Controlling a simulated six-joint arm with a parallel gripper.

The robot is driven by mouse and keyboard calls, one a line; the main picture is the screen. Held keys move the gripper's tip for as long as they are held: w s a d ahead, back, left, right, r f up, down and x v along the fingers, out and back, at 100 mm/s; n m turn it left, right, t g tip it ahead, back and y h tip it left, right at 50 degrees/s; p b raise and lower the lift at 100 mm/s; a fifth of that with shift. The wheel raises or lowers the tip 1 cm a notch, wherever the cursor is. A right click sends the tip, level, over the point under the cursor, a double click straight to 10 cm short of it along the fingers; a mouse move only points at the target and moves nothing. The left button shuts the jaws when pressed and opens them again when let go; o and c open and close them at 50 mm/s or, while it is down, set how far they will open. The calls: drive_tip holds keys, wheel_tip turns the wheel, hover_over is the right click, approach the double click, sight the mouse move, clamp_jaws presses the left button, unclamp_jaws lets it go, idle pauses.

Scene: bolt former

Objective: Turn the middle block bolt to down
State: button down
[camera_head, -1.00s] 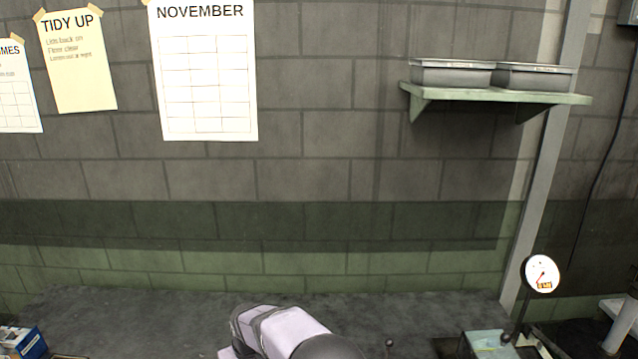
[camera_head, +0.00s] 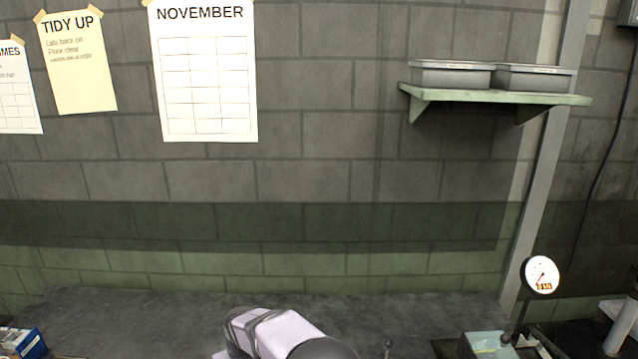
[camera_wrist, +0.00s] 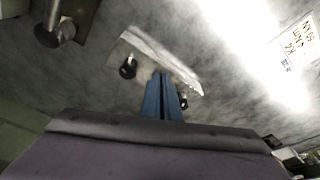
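In the wrist view the blue fingers of my gripper (camera_wrist: 162,96) point away from the camera, side by side with no clear gap between them. I see nothing held, though their tips are small and partly unclear. A pale metal strip or block (camera_wrist: 160,55) lies beyond the tips. A dark round knob (camera_wrist: 128,67) sits at its left, apart from the fingers. Another small dark knob (camera_wrist: 184,101) shows just right of the fingers, partly hidden. I cannot tell which part is the middle block bolt. In the head view my gripper is hidden below the frame.
A dark block with a metal cylinder (camera_wrist: 62,28) stands at upper left in the wrist view. A printed label (camera_wrist: 300,42) lies at right. In the head view a dial gauge (camera_head: 542,275) and green machine part (camera_head: 485,345) stand at lower right. The bench (camera_head: 420,310) is clear behind my arm.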

drive_tip(key=shift+s+a+r, duration=0.1)
drive_tip(key=shift+a+r, duration=0.05)
drive_tip(key=shift+a, duration=0.4)
drive_tip(key=shift+s+d, duration=0.1)
drive_tip(key=shift+s, duration=0.3)
drive_tip(key=p+v, duration=0.2)
drive_tip(key=v, duration=0.1)
drive_tip(key=w+p+v, duration=0.1)
drive_tip(key=p+v, duration=0.1)
drive_tip(key=shift+a+r, duration=0.25)
drive_tip(key=shift+r, duration=0.15)
idle(0.3)
